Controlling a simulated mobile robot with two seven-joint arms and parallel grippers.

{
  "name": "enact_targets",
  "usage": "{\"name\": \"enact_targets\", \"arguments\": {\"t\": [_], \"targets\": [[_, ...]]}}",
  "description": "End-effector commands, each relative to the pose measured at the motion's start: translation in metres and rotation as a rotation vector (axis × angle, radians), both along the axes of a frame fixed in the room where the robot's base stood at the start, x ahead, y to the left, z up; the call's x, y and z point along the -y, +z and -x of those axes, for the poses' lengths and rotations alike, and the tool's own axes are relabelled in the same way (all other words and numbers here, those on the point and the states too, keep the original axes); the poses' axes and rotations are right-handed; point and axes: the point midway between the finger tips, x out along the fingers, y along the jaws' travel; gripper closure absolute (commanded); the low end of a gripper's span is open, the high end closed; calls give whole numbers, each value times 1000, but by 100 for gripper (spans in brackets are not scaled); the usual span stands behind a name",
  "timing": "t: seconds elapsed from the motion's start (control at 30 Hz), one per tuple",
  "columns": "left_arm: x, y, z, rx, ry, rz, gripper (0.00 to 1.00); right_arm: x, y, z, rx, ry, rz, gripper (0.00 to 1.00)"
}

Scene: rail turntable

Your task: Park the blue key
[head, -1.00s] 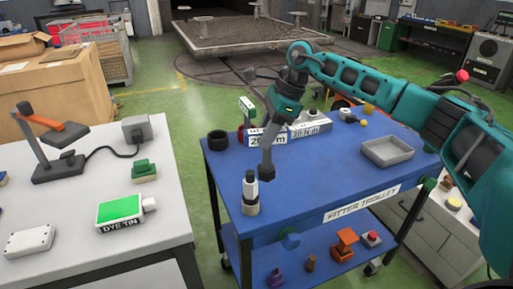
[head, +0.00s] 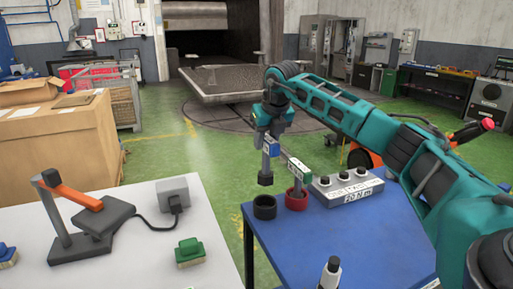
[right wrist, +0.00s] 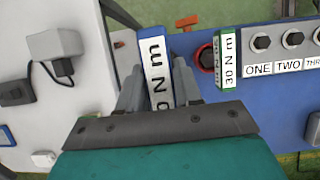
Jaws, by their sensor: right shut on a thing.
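The blue key has a blue tag (head: 271,147) and a grey shaft ending in a dark socket. My right gripper (head: 269,136) is shut on it and holds it upright, shaft down. The socket end appears just above or behind the black cup (head: 264,206) at the trolley's far left corner; I cannot tell the exact gap. In the right wrist view the blue key's white label (right wrist: 157,75) shows between the fingers. A green key (head: 299,172) stands in the red cup (head: 296,200) just right of the black cup. My left gripper is out of view.
A grey box with knobs (head: 346,188), labelled ONE, TWO, THREE, stands right of the red cup. A white and black bottle-like thing (head: 330,272) stands nearer on the blue trolley (head: 285,245). The white table (head: 130,270) is left, across a gap.

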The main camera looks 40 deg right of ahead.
Motion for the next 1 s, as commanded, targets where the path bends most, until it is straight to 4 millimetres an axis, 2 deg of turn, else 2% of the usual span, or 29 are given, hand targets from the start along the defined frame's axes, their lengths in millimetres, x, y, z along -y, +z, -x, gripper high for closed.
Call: {"name": "enact_targets", "arguments": {"t": [0.6, 1.0], "targets": [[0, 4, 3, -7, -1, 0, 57, 2, 2, 0, 4, -21, 1, 100], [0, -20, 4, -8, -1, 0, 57, 2, -36, 0, 4, -19, 0, 100]]}}
